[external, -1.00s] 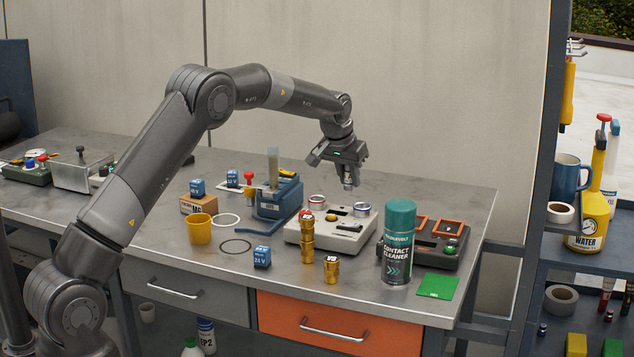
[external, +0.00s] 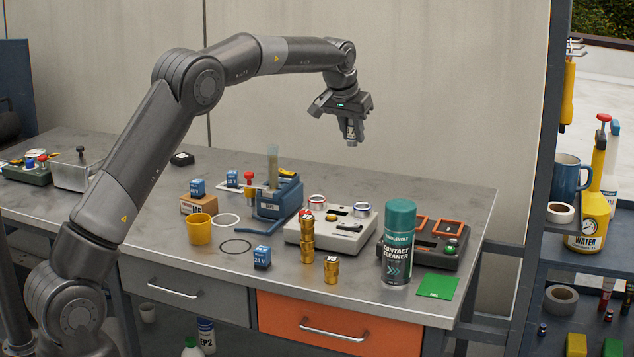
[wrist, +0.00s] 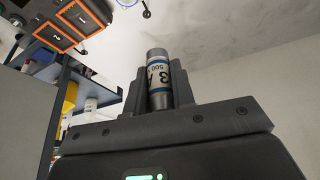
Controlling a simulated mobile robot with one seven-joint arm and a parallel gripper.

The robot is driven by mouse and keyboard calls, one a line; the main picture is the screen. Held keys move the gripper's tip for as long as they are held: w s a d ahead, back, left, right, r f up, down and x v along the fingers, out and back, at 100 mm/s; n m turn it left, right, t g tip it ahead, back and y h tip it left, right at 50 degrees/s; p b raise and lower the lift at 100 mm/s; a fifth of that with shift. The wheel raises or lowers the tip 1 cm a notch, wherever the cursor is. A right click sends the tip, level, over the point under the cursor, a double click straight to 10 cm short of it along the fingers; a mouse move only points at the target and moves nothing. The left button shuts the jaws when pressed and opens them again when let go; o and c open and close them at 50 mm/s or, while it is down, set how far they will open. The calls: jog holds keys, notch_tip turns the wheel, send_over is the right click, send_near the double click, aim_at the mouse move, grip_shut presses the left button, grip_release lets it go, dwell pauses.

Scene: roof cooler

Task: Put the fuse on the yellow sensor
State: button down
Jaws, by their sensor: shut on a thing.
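My gripper (external: 351,133) is shut on the fuse, high above the rear of the workbench. The fuse (wrist: 158,78) is a cylinder with metal ends and a pale printed label, gripped between the two fingers in the wrist view. A small yellow piece (external: 287,172) sits at the back of the blue block (external: 277,200), below and left of my gripper. It may be the yellow sensor, but it is too small to tell. A gold-coloured stack (external: 307,240) and a short gold piece (external: 331,269) stand near the front.
The pale instrument box (external: 330,232) stands below my gripper. A tall contact cleaner can (external: 398,245) stands in front of a dark box with orange frames (external: 449,228). A yellow cup (external: 199,229) and blue relay cubes (external: 262,257) stand left. The rear bench is largely clear.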

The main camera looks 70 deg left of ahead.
jog(key=s+a+n+g+y, duration=0.1)
jog(key=s+a+n, duration=0.3)
jog(key=s+a, duration=1.65)
jog(key=x, duration=0.3)
jog(key=d+x, duration=0.1)
jog(key=x, duration=0.5)
jog(key=shift+s+d+f, duration=0.3)
jog(key=shift+f, duration=3.1)
jog(key=shift+f, duration=0.1)
jog(key=c, duration=1.2)
grip_release()
jog(key=v, duration=1.2)
